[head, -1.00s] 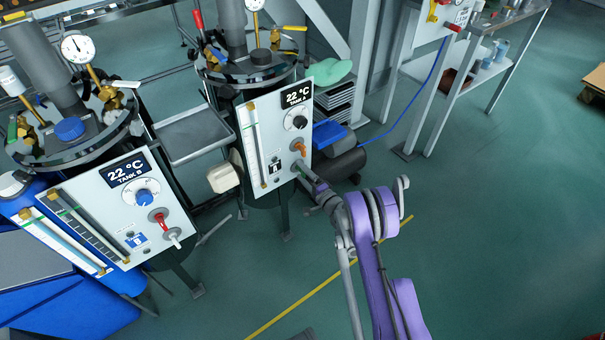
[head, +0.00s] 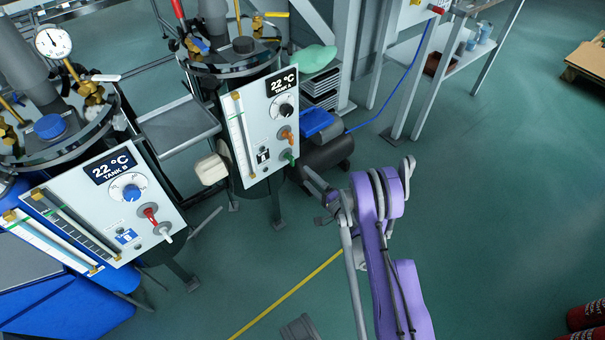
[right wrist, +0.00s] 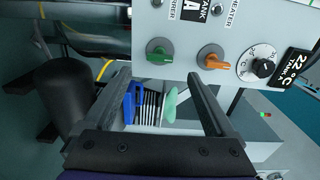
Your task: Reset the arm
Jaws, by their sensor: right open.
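My right arm (head: 376,240), purple and grey, reaches up from the lower right in the head view. Its gripper (head: 318,188) is open and empty, apart from the Tank A panel (head: 262,147) and to its lower right. In the right wrist view both dark fingers (right wrist: 158,82) stand wide apart with nothing held between them. Beyond them are the panel's green knob (right wrist: 158,51) and orange knob (right wrist: 211,57). The green knob also shows uncovered in the head view (head: 289,157). My left gripper is not in view.
The Tank B panel (head: 108,201), with a red-handled knob (head: 150,215), stands at the left. A dark cylinder (head: 328,156) and a blue item (head: 314,122) lie beside Tank A. The green floor (head: 480,220) at the right is largely open.

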